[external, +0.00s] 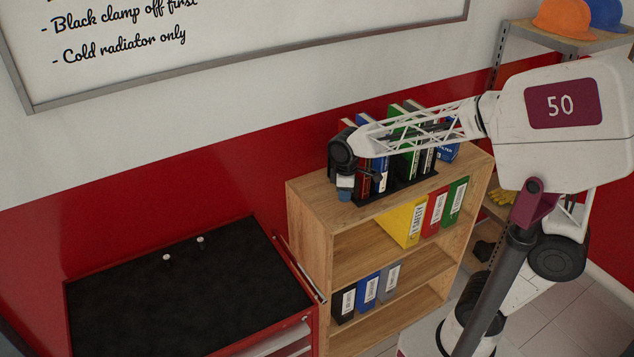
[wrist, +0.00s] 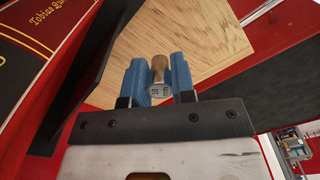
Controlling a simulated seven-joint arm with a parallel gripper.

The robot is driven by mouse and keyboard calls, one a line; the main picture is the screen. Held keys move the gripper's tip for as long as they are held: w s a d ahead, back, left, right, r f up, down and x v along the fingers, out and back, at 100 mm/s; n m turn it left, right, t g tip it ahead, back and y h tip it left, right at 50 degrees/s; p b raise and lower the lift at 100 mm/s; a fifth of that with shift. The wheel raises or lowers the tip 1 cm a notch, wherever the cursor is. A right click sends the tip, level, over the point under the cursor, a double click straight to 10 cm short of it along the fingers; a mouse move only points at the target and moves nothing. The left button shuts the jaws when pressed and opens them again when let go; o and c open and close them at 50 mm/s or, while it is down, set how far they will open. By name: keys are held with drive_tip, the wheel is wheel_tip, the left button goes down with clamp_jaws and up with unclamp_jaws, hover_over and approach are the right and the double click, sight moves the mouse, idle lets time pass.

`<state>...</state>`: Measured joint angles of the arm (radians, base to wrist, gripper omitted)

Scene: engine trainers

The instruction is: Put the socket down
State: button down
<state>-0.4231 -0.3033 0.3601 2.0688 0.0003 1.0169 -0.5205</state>
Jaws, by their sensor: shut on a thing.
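My gripper (external: 345,192) is above the left end of the wooden shelf's top in the external view, with blue fingertips pointing down. In the wrist view its two blue fingers (wrist: 159,66) are closed on the socket (wrist: 159,77), a small metal cylinder with dark markings on its near part. Pale wood lies behind the socket there. In the external view the socket is too small or hidden to make out. I cannot tell how far it is above the wood.
The wooden shelf (external: 318,190) carries a black rack of binders right beside my gripper. A red cabinet with a black top (external: 190,300) stands at left, mostly clear, with two small silvery pieces (external: 167,257) (external: 200,239) on it. A whiteboard hangs on the wall behind.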

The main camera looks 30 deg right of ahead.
sight(342, 207)
drive_tip(key=shift+w+a+f, duration=0.1)
drive_tip(key=shift+w+a, duration=0.2)
drive_tip(key=shift+w, duration=0.4)
drive_tip(key=shift+f, duration=1.75)
drive_tip(key=shift+f, duration=0.1)
drive_tip(key=c, duration=1)
unclamp_jaws()
drive_tip(key=shift+o, duration=0.2)
wheel_tip(342, 207, up, 12)
